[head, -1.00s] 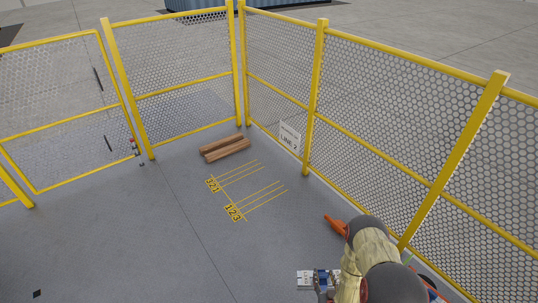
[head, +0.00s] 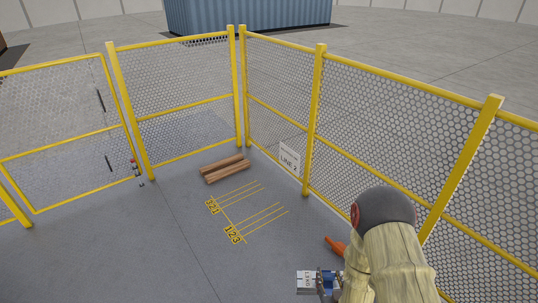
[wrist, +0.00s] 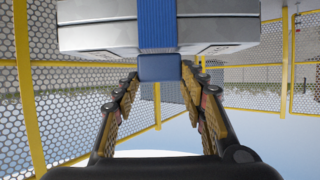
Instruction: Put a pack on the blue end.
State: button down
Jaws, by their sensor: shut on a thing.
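My gripper (wrist: 160,74) is shut on a pack (wrist: 95,37), a pale grey, box-like thing with a blue strap and a small blue block between the fingertips. In the head view the pack (head: 306,279) shows at the bottom, its blue part at its right. My forearm covers much of the gripper there. What lies under the pack is hidden. I can make out no blue end on the floor.
Yellow mesh fencing (head: 180,100) encloses the grey floor. Brown planks (head: 225,168) lie near the corner, beside yellow numbered floor lines (head: 250,208). A "LINE 2" sign (head: 289,158) hangs on the right fence. A blue container (head: 250,14) stands outside. The left floor is clear.

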jog(key=r, duration=0.1)
jog(key=w+a+r, duration=0.1)
jog(key=r, duration=0.1)
jog(key=w+r, duration=0.1)
jog(key=shift+w+a+r, duration=0.15)
jog(key=shift+r, duration=0.2)
jog(key=shift+w+a+r, duration=0.2)
jog(key=shift+a+r, duration=0.05)
jog(key=shift+r, duration=0.25)
jog(key=shift+a, duration=0.15)
